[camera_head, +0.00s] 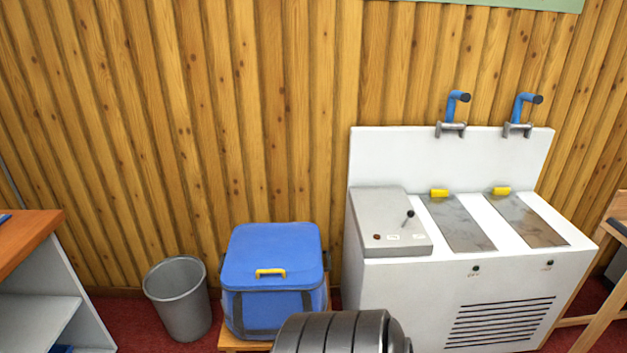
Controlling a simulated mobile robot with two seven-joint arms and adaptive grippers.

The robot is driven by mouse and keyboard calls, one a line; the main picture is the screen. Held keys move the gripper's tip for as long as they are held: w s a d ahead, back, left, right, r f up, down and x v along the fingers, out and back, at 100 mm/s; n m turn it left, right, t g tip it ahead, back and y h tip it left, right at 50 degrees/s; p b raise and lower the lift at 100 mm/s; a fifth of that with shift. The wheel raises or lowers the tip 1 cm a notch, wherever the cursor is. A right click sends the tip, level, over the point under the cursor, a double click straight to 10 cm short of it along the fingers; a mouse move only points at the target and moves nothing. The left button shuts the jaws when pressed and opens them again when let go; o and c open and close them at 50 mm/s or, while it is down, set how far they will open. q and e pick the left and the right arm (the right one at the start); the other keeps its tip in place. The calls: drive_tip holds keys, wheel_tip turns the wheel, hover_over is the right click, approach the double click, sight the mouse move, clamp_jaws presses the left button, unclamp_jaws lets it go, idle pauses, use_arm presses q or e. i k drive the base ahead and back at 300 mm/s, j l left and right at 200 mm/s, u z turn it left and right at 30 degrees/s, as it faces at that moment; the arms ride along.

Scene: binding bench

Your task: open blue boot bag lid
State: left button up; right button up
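The blue boot bag (239,305) stands on a low wooden stand (231,342) against the plank wall. Its flat blue lid (272,243) lies shut on top. A yellow handle (270,272) sits near the lid's front edge. The bag's sides have dark straps. A dark ribbed part of my own body covers the bag's lower right front. Neither of my grippers shows in the head view, so their state is hidden.
A grey bin (181,310) stands just left of the bag. A white machine (480,300) with blue taps stands close on the right. A wooden-topped shelf unit (27,236) is at the left edge. Red carpet (118,312) shows between the shelf and bin.

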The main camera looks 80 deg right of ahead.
sight(286, 253)
drive_tip(key=z, duration=1.9)
